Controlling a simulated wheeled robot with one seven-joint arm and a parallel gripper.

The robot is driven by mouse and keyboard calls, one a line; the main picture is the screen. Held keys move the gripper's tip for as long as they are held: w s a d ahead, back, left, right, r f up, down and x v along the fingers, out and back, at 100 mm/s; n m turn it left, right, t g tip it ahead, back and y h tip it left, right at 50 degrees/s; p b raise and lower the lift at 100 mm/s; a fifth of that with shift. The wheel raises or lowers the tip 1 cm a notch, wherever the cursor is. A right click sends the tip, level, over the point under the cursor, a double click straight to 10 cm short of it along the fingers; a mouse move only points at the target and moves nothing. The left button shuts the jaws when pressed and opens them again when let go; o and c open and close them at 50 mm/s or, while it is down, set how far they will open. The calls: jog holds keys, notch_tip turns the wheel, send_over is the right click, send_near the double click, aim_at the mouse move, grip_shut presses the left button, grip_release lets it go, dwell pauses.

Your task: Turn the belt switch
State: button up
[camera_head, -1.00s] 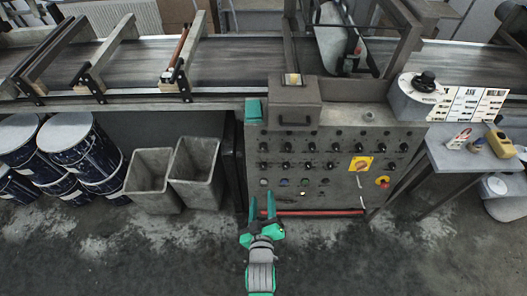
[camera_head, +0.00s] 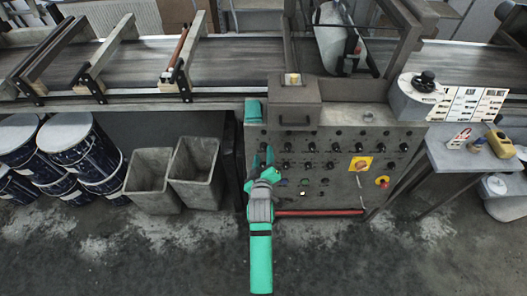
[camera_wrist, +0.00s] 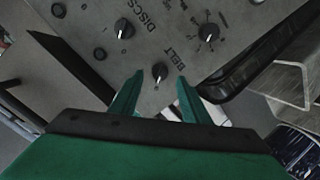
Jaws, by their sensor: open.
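The grey control panel (camera_head: 335,150) carries rows of black knobs. In the wrist view, a black rotary knob (camera_wrist: 160,72) with a white mark sits beside the printed word BELT. Another black knob (camera_wrist: 124,28) is close to the word DISCS, and a third knob (camera_wrist: 208,33) is to the upper right. In the wrist view, my green fingertips (camera_wrist: 159,79) stand on either side of the BELT knob with a gap to each. I cannot tell how deep they reach. In the head view my gripper covers this area.
A red bar (camera_head: 320,212) runs along the panel's bottom. A yellow-plated switch (camera_head: 360,164) and a red button (camera_head: 382,182) are at the panel's right. Two grey bins (camera_head: 195,172) stand left, beside blue drums (camera_head: 80,150). The conveyor (camera_head: 235,60) runs behind.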

aim_at(264, 150)
jog(key=shift+x, duration=1.7)
jog(key=c, duration=1.1)
jog(key=shift+o, duration=0.2)
jog(key=m, duration=0.5)
jog(key=shift+d+y, duration=0.15)
jog(key=shift+y, duration=0.25)
jog(key=m, duration=0.5)
jog(key=shift+m+y, duration=0.4)
jog(key=shift+o, duration=0.2)
jog(key=shift+c, duration=0.2)
